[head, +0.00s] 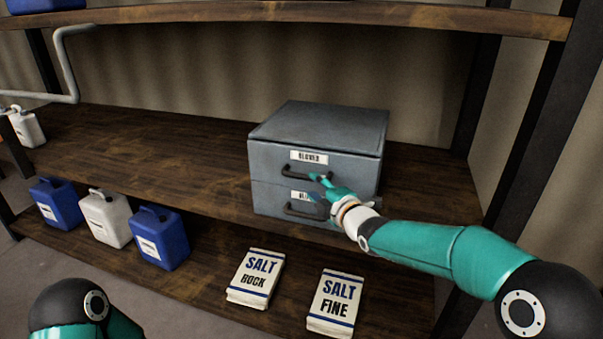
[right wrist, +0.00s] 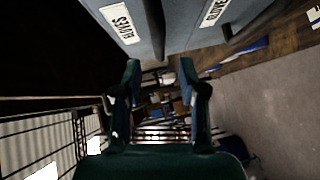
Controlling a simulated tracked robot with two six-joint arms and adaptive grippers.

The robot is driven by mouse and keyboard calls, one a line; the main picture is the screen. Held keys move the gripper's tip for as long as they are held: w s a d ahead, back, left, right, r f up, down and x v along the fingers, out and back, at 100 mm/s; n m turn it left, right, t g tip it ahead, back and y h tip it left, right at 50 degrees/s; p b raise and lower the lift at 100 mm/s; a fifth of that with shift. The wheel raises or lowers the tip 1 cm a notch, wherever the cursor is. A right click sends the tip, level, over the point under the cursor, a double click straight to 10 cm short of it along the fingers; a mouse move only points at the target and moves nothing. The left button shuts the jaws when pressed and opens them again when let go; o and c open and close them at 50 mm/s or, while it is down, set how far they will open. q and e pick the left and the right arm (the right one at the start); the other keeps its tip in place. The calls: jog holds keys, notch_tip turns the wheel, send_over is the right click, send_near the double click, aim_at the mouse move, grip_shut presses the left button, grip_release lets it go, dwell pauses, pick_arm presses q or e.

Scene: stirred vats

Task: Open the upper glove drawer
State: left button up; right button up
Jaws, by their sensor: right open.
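The grey drawer cabinet (head: 318,125) stands on the middle shelf, with two labelled drawers, both shut flush. The upper drawer (head: 265,160) has a dark bar handle (head: 292,172) under its label; the lower drawer has its own handle (head: 296,210). My right gripper (head: 320,185) is open in front of the right part of the upper handle and partly hides both handles. In the right wrist view, the upper handle (right wrist: 155,25) shows between the open fingertips (right wrist: 158,66); contact cannot be told. My left gripper is out of view.
Salt bags, rock (head: 256,278) and fine (head: 336,303), lie on the lower shelf below the cabinet. Blue and white jugs (head: 106,217) stand on it to the left. A dark post (head: 545,130) rises at right.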

aim_at(304, 179)
jog(key=p+x, duration=0.2)
jog(key=x, duration=0.5)
jog(key=shift+w+a, duration=0.1)
jog(key=shift+w, duration=0.1)
grip_shut()
